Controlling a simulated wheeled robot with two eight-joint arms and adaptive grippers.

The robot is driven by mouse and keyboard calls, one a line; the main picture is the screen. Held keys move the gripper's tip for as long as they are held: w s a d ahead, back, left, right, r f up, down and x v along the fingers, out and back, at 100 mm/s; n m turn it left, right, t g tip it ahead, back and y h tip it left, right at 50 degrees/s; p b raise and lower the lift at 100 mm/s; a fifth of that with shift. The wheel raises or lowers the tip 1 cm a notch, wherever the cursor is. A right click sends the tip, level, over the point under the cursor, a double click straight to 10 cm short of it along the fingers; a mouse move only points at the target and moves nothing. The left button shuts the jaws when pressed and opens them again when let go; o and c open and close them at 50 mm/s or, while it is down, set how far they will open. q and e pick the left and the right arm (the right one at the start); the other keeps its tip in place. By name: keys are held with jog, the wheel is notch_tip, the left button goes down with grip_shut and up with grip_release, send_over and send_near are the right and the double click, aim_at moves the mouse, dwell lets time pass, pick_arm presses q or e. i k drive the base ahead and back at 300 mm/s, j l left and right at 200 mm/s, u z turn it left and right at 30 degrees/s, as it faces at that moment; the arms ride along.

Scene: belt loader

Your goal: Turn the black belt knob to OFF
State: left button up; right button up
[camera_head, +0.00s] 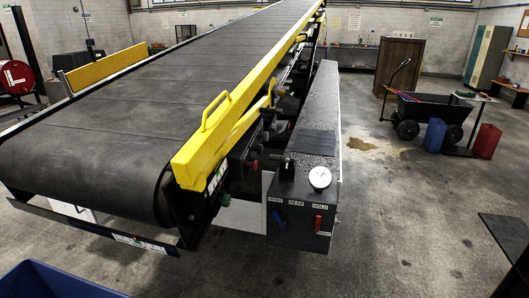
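A grey control box (330,140) runs along the right side of the belt loader. A black knob (287,169) stands at the near left of its top, beside a round white gauge (319,177). Its pointing direction and any OFF mark are too small to read. The near end face has small labels, a blue lever (279,222) and a red lever (318,223). Neither of my grippers is in view, and nothing touches the knob.
The dark belt (130,120) slopes up to the back, with a yellow rail (235,115) left of the box. Open concrete floor lies to the right. A black cart (430,108), blue can (435,135) and red can (486,141) stand farther back. A blue bin (50,282) is at bottom left.

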aim_at(260, 149)
jog(key=i+l+u, duration=0.1)
jog(key=i+l, duration=0.15)
jog(key=l, duration=0.15)
jog(key=i+l+u, duration=0.1)
jog(key=l, duration=0.35)
jog(key=i+l+u, duration=0.1)
jog(key=i+l, duration=0.25)
jog(key=i+l+u, duration=0.1)
jog(key=l, duration=0.45)
jog(key=i+l+u, duration=0.1)
jog(key=i+l, duration=0.15)
jog(key=l, duration=0.2)
jog(key=i+l+u, duration=0.1)
jog(key=l, duration=0.4)
jog(key=i+l+u, duration=0.1)
jog(key=l, duration=0.4)
jog(key=i+l+u, duration=0.1)
jog(key=i+l, duration=0.15)
jog(key=l, duration=0.25)
jog(key=i+j, duration=0.25)
jog(key=j+u, duration=0.05)
